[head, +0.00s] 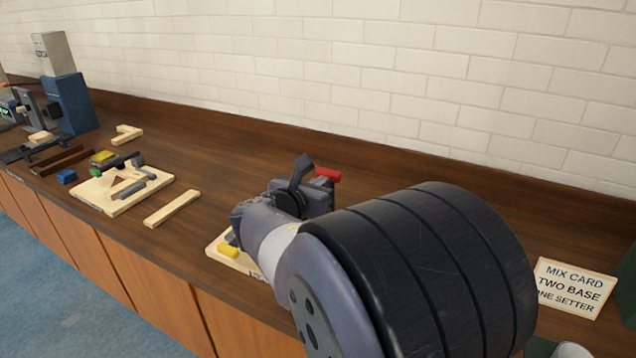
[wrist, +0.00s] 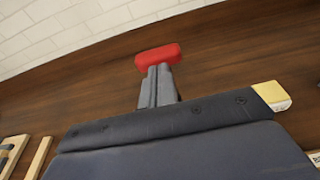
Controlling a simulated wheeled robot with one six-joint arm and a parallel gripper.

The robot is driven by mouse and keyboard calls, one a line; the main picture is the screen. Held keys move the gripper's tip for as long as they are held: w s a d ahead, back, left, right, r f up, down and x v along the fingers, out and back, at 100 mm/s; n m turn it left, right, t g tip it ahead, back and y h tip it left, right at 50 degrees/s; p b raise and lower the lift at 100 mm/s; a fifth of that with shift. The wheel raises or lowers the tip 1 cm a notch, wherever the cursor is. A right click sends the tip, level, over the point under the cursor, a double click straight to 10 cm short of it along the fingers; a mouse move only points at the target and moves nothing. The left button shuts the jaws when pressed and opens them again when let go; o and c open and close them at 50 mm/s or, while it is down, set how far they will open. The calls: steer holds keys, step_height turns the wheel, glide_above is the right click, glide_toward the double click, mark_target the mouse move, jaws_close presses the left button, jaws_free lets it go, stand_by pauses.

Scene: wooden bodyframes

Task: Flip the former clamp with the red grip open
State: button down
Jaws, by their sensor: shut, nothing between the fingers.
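The red grip (head: 328,173) shows just beyond the dark mechanism at the end of my arm in the head view. In the wrist view the red grip (wrist: 158,56) lies across the tips of my gripper (wrist: 158,70). My gripper is shut with nothing between its fingers, its tips close to the red grip; I cannot tell if they touch. The clamp's lever and base are mostly hidden behind my gripper and arm, so its angle is unclear. A pale board (head: 214,250) with a yellow grip (head: 228,251) shows below my wrist.
A loose wooden strip (head: 172,208) and a pale board with parts (head: 98,196) lie to the left. A blue block (head: 66,176) sits near the counter's front edge. A sign card (head: 575,287) stands at the right. The brick wall runs behind the counter.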

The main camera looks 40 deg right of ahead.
mark_target(330, 169)
stand_by(0.3)
steer(key=d+p, duration=0.1)
steer(key=p, duration=0.2)
steer(key=w+d+r+y+p, duration=0.1)
steer(key=p, duration=0.2)
steer(key=shift+d+r+g+y, duration=0.2)
steer(key=shift+d+g+y, duration=0.1)
steer(key=shift+w+d+p, duration=0.25)
steer(key=shift+d+p, duration=0.3)
steer(key=shift+p, duration=0.2)
steer(key=shift+w+d+f+y, duration=0.15)
steer(key=shift+w+d+y, duration=0.15)
steer(key=shift+d, duration=0.35)
steer(key=shift+a, duration=0.15)
